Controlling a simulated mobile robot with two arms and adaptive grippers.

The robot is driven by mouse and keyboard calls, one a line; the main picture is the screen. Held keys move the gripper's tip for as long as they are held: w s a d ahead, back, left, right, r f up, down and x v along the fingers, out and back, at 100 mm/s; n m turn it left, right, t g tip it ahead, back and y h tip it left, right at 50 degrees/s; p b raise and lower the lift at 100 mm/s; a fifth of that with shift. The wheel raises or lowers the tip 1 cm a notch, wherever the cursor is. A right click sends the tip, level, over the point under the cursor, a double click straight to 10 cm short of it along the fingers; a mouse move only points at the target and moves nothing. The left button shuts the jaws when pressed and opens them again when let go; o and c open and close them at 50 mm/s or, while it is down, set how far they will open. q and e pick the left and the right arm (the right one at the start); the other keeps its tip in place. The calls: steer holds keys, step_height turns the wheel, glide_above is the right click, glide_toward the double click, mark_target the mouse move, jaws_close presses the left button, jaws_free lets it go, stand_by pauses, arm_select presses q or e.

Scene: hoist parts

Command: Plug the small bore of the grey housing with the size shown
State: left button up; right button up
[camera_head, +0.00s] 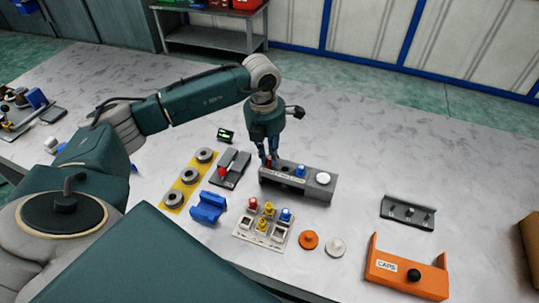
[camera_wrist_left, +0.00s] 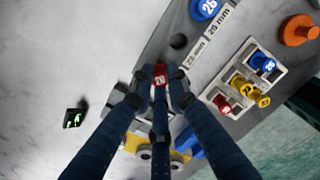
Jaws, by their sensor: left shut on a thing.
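The grey housing (camera_head: 314,190) lies mid-table. It also shows in the left wrist view (camera_wrist_left: 150,42), with labels reading 23 mm and 26 mm. A blue plug marked 26 (camera_wrist_left: 205,9) sits in its larger bore. The middle bore (camera_wrist_left: 179,41) is open and dark. My left gripper (camera_head: 269,162) is at the housing's left end, shut on a red plug marked 20 (camera_wrist_left: 160,76). The small bore is hidden under the plug and fingers, so I cannot tell whether the plug is in it. The small display (camera_head: 225,135) has green figures, unreadable here. My right gripper is not in view.
A plug tray (camera_head: 244,236) with red, yellow and blue plugs is in front of the housing. An orange cap (camera_head: 308,240) and a white cap (camera_head: 335,247) lie beside it. The orange CAPS holder (camera_head: 415,281) stands front right. Grey rings (camera_head: 189,175) lie on a yellow strip.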

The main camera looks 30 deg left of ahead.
mark_target(269, 158)
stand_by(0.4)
arm_select(q)
steer(key=o, duration=0.9)
steer(key=shift+r, duration=0.1)
steer(key=shift+r+p, duration=2.2)
steer(key=shift+r, duration=1.25)
steer(key=shift+s+f, duration=0.1)
steer(key=shift+f, duration=0.05)
